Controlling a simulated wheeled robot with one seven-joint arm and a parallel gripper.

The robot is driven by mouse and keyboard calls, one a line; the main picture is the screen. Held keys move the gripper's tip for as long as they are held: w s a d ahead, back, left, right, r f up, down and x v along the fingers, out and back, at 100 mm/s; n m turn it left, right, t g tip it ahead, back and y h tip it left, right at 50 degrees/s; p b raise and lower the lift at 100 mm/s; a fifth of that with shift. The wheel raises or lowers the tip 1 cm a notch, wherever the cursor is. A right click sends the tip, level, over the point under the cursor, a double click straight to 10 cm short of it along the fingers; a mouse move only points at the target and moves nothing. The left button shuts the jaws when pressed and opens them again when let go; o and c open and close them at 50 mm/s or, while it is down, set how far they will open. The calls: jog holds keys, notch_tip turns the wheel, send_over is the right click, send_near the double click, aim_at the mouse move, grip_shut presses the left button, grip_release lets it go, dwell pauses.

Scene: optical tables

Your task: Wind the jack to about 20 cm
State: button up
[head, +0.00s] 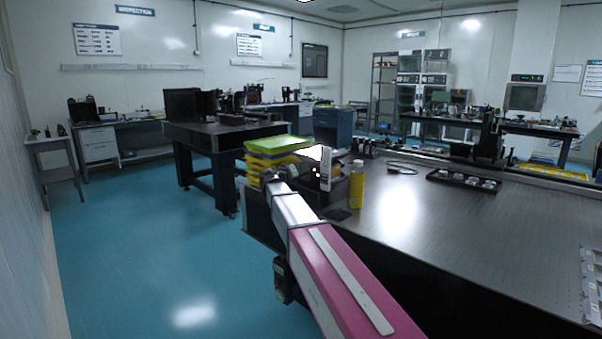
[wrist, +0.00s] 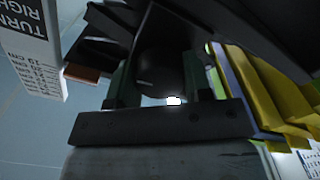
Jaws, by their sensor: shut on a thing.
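My gripper (wrist: 158,78) is closed around a dark round knob (wrist: 160,68), with one finger on each side of it. The knob has a small pale mark. Dark slanted and flat parts around the knob look like the jack (wrist: 100,48), seen close and only in part. A white card (wrist: 32,50) at the left of the wrist view reads "TURN RIGHT" above a list of cm values. In the head view my gripper (head: 268,177) is at the near left end of the table, below stacked trays. The jack is mostly hidden there, and its height cannot be read.
Yellow and green trays (head: 272,147) are stacked close by; they also show in the wrist view (wrist: 262,85). A white upright object (head: 326,168) and a yellow bottle (head: 357,185) stand to the right. A black tray (head: 463,181) lies farther along the otherwise fairly clear table (head: 430,220).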

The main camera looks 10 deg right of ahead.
jog(key=shift+n, duration=0.3)
jog(key=o, duration=0.9)
jog(key=shift+a, duration=0.1)
jog(key=v, duration=1)
jog(key=shift+s+a, duration=0.2)
jog(key=shift+a, duration=0.05)
